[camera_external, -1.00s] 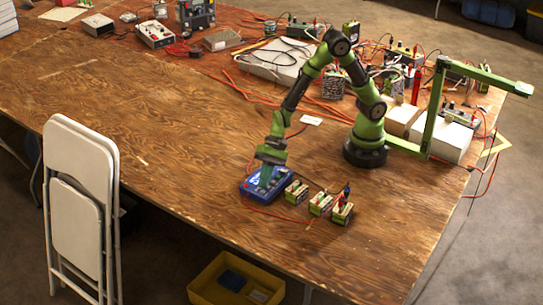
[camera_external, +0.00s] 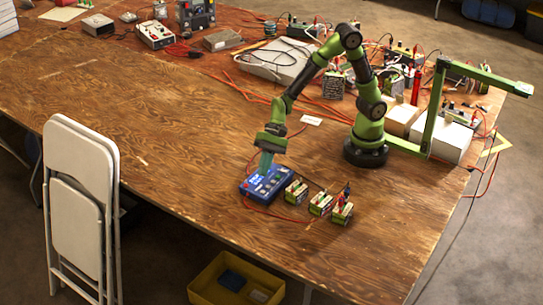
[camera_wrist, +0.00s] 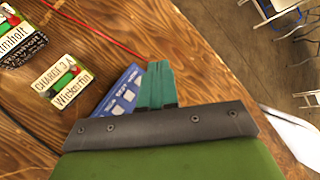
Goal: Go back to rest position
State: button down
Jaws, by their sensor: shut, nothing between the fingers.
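My gripper (camera_external: 265,162) is shut and empty, its teal fingers pressed together. It points down above the blue charger box (camera_external: 265,185) on the wooden table; I cannot tell whether it touches the box. In the wrist view the closed fingers (camera_wrist: 157,85) cover part of the blue box (camera_wrist: 120,95). Several battery packs stand in a row right of the box: one beside it (camera_external: 296,192), a middle one (camera_external: 320,204), and one with wires on top (camera_external: 342,212). In the wrist view a pack labelled "Charge 3 A" (camera_wrist: 62,82) stands close by.
A white folding chair (camera_external: 80,190) stands at the table's front edge. A yellow bin (camera_external: 235,283) is on the floor. Cables, boxes and instruments crowd the back. A green post frame (camera_external: 437,105) stands right of my base. The left half of the wooden table (camera_external: 150,120) is mostly clear.

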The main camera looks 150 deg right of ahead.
jog(key=shift+s+a+f, duration=0.2)
jog(key=shift+s+a, duration=0.05)
jog(key=s+a+r+n+g, duration=0.1)
jog(key=s+a+r+n, duration=0.6)
jog(key=a+n, duration=0.3)
jog(key=s+a+r+n, duration=0.7)
jog(key=s+a+n, duration=0.2)
jog(key=a+n, duration=0.1)
jog(key=shift+s+a+n+g, duration=0.15)
jog(key=shift+n+g, duration=0.15)
jog(key=shift+g, duration=0.1)
jog(key=shift+r, duration=0.1)
